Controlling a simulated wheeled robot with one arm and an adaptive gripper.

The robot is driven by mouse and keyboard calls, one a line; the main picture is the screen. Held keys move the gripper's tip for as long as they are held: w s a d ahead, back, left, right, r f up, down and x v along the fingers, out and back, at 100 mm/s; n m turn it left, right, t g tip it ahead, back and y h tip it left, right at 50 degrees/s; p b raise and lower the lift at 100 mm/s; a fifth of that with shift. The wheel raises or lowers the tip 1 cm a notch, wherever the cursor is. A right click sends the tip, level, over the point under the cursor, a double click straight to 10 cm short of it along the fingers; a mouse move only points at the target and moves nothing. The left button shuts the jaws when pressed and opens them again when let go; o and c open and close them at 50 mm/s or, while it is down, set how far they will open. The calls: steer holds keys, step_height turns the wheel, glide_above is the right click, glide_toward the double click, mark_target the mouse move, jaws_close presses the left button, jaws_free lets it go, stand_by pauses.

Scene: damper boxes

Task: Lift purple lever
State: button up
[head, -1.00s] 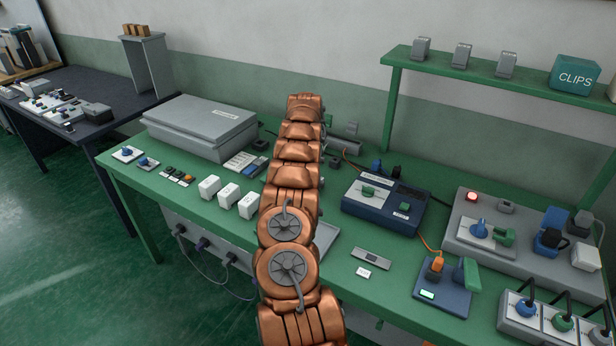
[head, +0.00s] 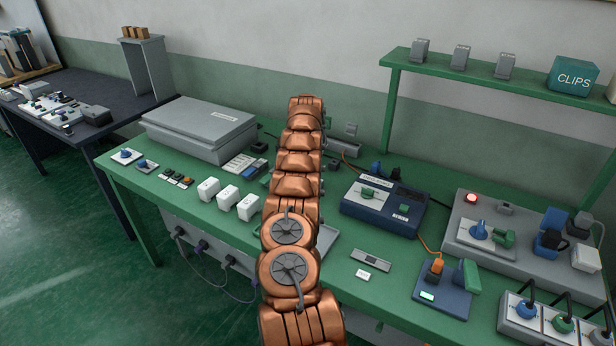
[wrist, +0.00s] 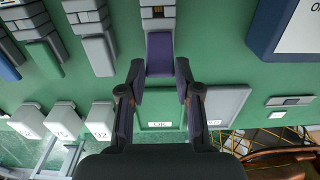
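The purple lever (wrist: 159,54) shows in the wrist view at top centre, on a pale grey box mount (wrist: 158,12). My gripper (wrist: 160,72) is open, with one finger on each side of the lever's near end. Narrow gaps seem to show between the fingers and the lever. I cannot tell how deep the fingers reach. In the head view my copper arm covers this part of the bench, and neither the lever nor my gripper is visible there.
In the wrist view, a green lever (wrist: 45,58) and a grey lever (wrist: 98,55) stand left of the purple one. White blocks (wrist: 62,122) lie nearer. A blue-framed box (wrist: 285,30) is at the right. The green bench (head: 335,268) has other devices to the right.

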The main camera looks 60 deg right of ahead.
steer(key=o, duration=0.5)
steer(key=shift+c, duration=0.2)
steer(key=shift+a+h+p, duration=0.2)
steer(key=shift+h+p, duration=0.1)
steer(key=shift+a, duration=0.15)
steer(key=shift+a+h+p, duration=0.1)
steer(key=shift+h+p, duration=0.25)
steer(key=shift+h, duration=0.05)
steer(key=shift+a+h+p, duration=0.2)
steer(key=shift+h+p, duration=0.1)
steer(key=shift+a+f, duration=0.15)
